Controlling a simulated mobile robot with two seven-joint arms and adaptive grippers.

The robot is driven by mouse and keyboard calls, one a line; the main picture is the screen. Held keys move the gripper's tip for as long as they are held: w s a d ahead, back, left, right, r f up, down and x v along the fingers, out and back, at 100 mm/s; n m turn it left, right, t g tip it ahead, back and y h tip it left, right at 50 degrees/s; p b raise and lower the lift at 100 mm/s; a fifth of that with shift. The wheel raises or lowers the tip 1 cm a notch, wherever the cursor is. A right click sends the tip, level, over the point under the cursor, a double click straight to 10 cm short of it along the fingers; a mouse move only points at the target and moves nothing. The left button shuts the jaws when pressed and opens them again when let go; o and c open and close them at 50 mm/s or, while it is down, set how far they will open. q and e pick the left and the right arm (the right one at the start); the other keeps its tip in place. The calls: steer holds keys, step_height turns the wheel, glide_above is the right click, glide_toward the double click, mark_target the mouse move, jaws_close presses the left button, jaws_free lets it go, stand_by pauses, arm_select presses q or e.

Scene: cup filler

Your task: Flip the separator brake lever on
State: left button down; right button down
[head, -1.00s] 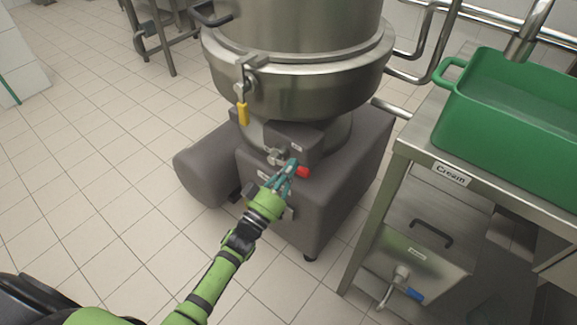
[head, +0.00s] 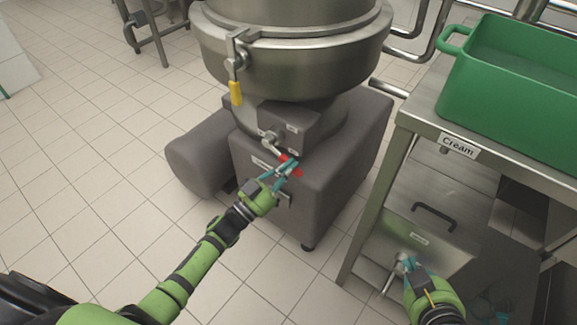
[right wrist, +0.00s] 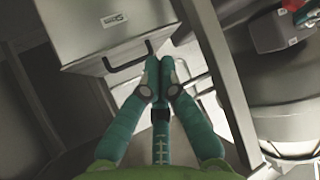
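The separator (head: 295,60) is a large steel bowl on a grey base (head: 320,190). Its brake lever has a metal pivot (head: 270,139) on the front of the base and a red handle (head: 283,158). My left gripper (head: 285,167) is at the red handle, with its teal fingers covering part of it. Red shows on both sides of the fingers, but I cannot tell whether they grip it. My right gripper (head: 407,262) is low on the right, by the steel cabinet under the table. In the right wrist view its fingertips (right wrist: 160,68) are together, with nothing visible between them.
A steel table (head: 425,115) labelled "Cream" stands right of the separator, with a green tub (head: 510,85) on top. A yellow-handled clamp (head: 236,93) hangs on the bowl. The cabinet handle (head: 434,217) is just above my right gripper. Tiled floor is open on the left.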

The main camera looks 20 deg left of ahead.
arm_select(q)
steer(key=shift+a+f+m, duration=0.15)
steer(key=shift+f+m, duration=0.1)
steer(key=shift+m, duration=0.15)
arm_select(e)
steer(key=shift+w+a+r+t+y, duration=0.35)
steer(key=shift+w+r+t, duration=0.25)
steer(key=shift+r, duration=0.2)
